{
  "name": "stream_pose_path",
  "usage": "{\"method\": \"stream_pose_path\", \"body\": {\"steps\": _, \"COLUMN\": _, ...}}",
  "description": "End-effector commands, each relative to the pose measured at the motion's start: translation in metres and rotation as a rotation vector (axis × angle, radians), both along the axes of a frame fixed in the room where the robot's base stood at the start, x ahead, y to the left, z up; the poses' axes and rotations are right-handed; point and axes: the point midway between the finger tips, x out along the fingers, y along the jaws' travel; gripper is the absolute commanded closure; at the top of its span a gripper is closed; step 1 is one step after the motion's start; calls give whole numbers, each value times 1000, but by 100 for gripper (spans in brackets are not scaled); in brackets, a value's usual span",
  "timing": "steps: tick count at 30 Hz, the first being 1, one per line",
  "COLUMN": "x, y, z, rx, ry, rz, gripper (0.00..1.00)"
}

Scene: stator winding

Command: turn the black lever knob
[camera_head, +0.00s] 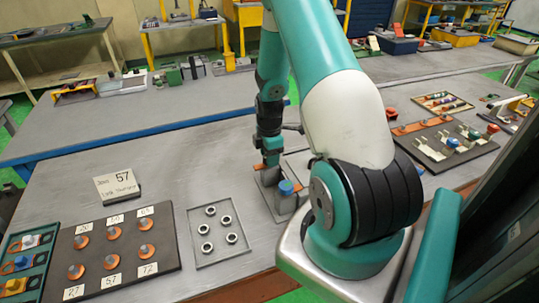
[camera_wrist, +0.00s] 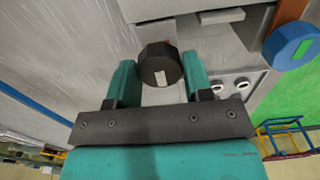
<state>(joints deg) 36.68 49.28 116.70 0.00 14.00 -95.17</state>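The black lever knob (camera_wrist: 160,65) is a dark, faceted knob with a pale mark on its face, in the upper middle of the wrist view. My gripper (camera_wrist: 159,58) is open, with one teal finger on each side of the knob. Narrow gaps seem to show between the knob and both fingers, so I see no clear grip. In the camera_head view my gripper (camera_head: 270,153) points down over the fixture plate (camera_head: 262,208), and I cannot make out the black knob there.
A blue knob (camera_head: 286,187) stands close in front of my gripper; a blue knob also shows in the wrist view (camera_wrist: 291,46). To the left are a plate with several ring nuts (camera_head: 218,254), a numbered board (camera_head: 153,271) and a card (camera_head: 117,185). The table behind the card is clear.

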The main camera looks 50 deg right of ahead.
Motion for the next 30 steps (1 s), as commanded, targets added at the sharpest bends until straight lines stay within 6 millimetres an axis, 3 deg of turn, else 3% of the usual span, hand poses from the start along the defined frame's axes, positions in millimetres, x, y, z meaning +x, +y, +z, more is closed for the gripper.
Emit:
{"method": "stream_pose_path", "body": {"steps": 1, "x": 0, "y": 0, "z": 0, "rx": 0, "ry": 0, "rz": 0, "gripper": 68}}
{"method": "stream_pose_path", "body": {"steps": 3, "x": 0, "y": 0, "z": 0, "rx": 0, "ry": 0, "rz": 0, "gripper": 77}}
{"method": "stream_pose_path", "body": {"steps": 14, "x": 0, "y": 0, "z": 0, "rx": 0, "ry": 0, "rz": -58, "gripper": 78}}
{"method": "stream_pose_path", "body": {"steps": 30, "x": 0, "y": 0, "z": -1, "rx": -1, "ry": -2, "rz": -498, "gripper": 78}}
